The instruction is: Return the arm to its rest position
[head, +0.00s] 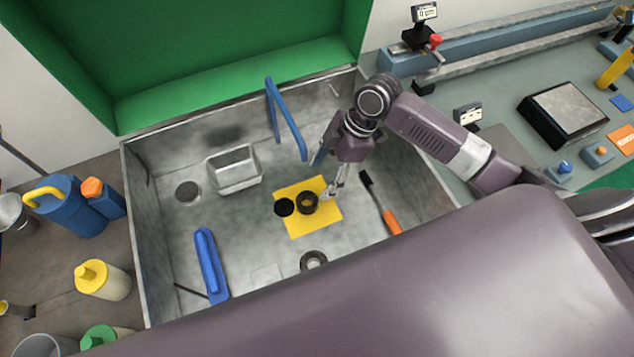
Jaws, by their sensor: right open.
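My right arm comes in from the right, over the metal basin. Its gripper (331,195) points down and is open, just right of a dark ring (308,203) on a yellow sheet (318,229). I cannot tell whether a fingertip touches the ring. A black round disc (284,207) lies left of the ring, partly on the sheet's left edge. Nothing is seen held between the fingers. My left gripper is not in view.
The metal basin (165,262) has raised walls. It holds a small metal tray (234,168), a blue-handled brush (210,264), an upright blue handle (286,118), a grey ring (313,260) and an orange-handled brush (391,220). Bottles (103,280) stand left; a workbench (505,110) stands right.

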